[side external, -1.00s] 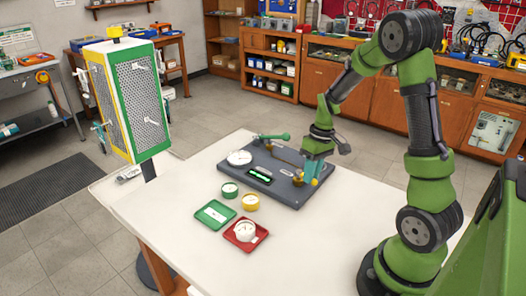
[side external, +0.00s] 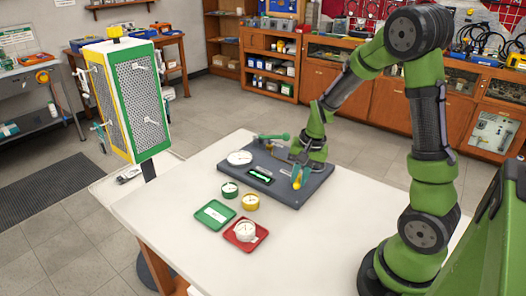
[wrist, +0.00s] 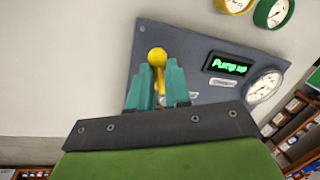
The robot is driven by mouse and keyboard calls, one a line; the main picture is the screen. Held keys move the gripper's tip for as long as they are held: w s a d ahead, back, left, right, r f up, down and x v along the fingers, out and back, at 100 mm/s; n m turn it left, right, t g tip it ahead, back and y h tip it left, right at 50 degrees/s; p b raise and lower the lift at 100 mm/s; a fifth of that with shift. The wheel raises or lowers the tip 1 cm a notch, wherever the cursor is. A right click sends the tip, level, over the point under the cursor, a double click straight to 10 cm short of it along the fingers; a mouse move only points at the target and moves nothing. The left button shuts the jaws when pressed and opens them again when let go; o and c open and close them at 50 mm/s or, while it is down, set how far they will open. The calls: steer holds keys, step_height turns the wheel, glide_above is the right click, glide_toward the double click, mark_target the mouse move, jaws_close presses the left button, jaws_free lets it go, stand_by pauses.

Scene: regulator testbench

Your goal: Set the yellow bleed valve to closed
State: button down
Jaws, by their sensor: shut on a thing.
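The yellow bleed valve handle (wrist: 157,56) shows in the wrist view between the teal fingertips of my gripper (wrist: 158,76), its round end sticking out past them. My gripper is shut on this handle. In the side view the yellow handle (side external: 297,183) shows small beside the teal fingers of my gripper (side external: 301,176), at the near right part of the grey testbench plate (side external: 275,196). The fingers and hand hide the valve's body and pivot, so the exact handle angle is hard to tell.
Loose green (side external: 229,190) and yellow (side external: 251,202) gauges, a green tray (side external: 214,215) and a red tray (side external: 245,236) with a white gauge lie in front.

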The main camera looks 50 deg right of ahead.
steer(key=shift+w+a+r+m+h, duration=0.15)
steer(key=shift+w+m, duration=0.15)
steer(key=shift+m, duration=0.55)
steer(key=shift+w+a+f+m+h, duration=0.1)
steer(key=shift+w+m+h, duration=0.2)
steer(key=shift+m, duration=0.5)
steer(key=shift+w+a+r+m+h, duration=0.1)
steer(key=shift+w+m, duration=0.25)
steer(key=shift+m, duration=0.5)
steer(key=c, duration=1.1)
jaws_free()
steer(key=s+r, duration=0.1)
steer(key=r, duration=0.4)
steer(key=s+r, duration=0.1)
steer(key=r, duration=0.5)
steer(key=s+r, duration=0.1)
steer(key=r, duration=0.4)
steer(key=shift+s+r, duration=0.15)
steer(key=shift+r, duration=0.05)
